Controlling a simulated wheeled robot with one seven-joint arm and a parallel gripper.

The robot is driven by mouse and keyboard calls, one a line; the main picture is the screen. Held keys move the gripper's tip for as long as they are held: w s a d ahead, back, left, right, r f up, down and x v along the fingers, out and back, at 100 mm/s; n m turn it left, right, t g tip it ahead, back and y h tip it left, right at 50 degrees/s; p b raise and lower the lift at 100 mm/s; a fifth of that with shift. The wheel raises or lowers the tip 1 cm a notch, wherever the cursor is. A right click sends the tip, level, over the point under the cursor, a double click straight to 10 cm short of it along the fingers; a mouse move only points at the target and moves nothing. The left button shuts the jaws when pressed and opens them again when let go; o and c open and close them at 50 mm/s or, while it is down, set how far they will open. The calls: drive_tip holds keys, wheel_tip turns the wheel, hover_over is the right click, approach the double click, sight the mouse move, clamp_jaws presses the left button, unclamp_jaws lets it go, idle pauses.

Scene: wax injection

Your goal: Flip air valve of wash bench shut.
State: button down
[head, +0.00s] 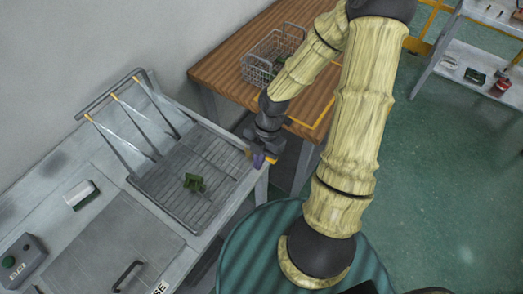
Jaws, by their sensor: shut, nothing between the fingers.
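The wash bench (205,235) is a grey metal counter on the left in the head view, with a wire drain rack set in its right part. My gripper (258,160) is at the right end of the bench, beside its edge. The fingers are shut and small in the picture, and nothing shows between them. Small yellow parts show right by the gripper; one (271,160) may belong to the air valve. The gripper and wrist cover this spot, so I cannot tell the valve's lever position or whether the fingers touch it.
A frame with yellow-tipped rods (113,97) stands behind. A wooden table (215,73) with a wire basket (262,72) is beyond the bench. A grey lid (110,245) with a black handle and a button box (18,262) are at left.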

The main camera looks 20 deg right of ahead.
drive_tip(key=shift+x, duration=1.2)
drive_tip(key=shift+w+d+r+p, duration=0.1)
drive_tip(key=shift+w+d+p, duration=0.15)
drive_tip(key=shift+w+d, duration=0.25)
drive_tip(key=shift+w+d+p, duration=0.2)
drive_tip(key=shift+w+d, duration=0.15)
drive_tip(key=shift+d, duration=0.25)
drive_tip(key=shift+w+d, duration=0.35)
drive_tip(key=shift+d, duration=0.1)
drive_tip(key=shift+w+d+p, duration=0.15)
drive_tip(key=shift+p, duration=0.2)
